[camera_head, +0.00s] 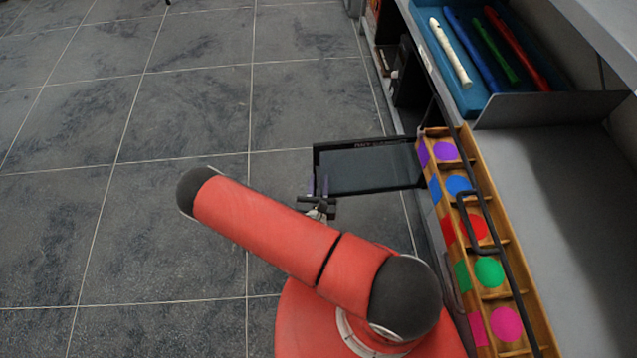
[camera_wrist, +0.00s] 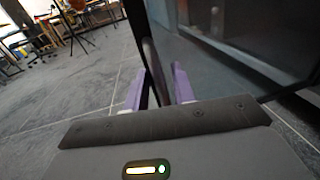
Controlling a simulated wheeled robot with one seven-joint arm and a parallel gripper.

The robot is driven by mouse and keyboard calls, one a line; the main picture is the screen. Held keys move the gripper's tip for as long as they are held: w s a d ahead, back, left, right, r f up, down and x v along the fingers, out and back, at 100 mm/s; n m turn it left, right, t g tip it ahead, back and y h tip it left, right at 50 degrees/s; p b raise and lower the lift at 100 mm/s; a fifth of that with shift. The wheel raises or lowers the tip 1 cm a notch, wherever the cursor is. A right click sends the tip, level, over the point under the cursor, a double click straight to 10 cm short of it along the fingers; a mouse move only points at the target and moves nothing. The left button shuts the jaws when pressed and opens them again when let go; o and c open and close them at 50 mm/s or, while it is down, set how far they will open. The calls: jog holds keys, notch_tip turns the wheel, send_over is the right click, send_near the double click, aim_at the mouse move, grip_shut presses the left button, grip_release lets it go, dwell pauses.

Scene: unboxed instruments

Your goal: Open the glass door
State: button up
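The glass door (camera_head: 368,170) is a dark pane in a black frame. In the head view it stands swung out from the cabinet front, over the floor. In the wrist view its pane (camera_wrist: 225,70) fills the right side. My gripper (camera_head: 318,187) is at the door's outer, left end. Its two purple fingers (camera_wrist: 160,88) are apart, with a grey bar-like handle (camera_wrist: 153,68) showing between them. I cannot tell whether either finger touches the handle. The door's hinge side is partly hidden by the counter edge.
A wooden rack with coloured discs (camera_head: 488,272) lines the counter edge beside the door. A blue tray (camera_head: 462,98) holding several recorders sits farther back on the counter (camera_head: 580,190). The tiled floor (camera_head: 130,130) to the left is clear. Chairs (camera_wrist: 35,40) stand far off.

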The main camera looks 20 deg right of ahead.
jog(key=v, duration=0.8)
jog(key=shift+p, duration=0.3)
jog(key=s+d+r+m+g+h, duration=0.1)
jog(key=d+r+m+g+h, duration=0.35)
jog(key=r+m+g, duration=0.5)
jog(key=d+r+m+g+h, duration=0.45)
jog(key=r+m+g, duration=0.25)
jog(key=r+m, duration=0.5)
jog(key=s+a+r+m+t+y, duration=0.2)
jog(key=s+r+m+y, duration=0.3)
jog(key=r, duration=0.5)
jog(key=s+a+r+m+t+y, duration=0.3)
jog(key=s+r+m+y, duration=0.2)
jog(key=r+y, duration=0.5)
jog(key=shift+r, duration=0.5)
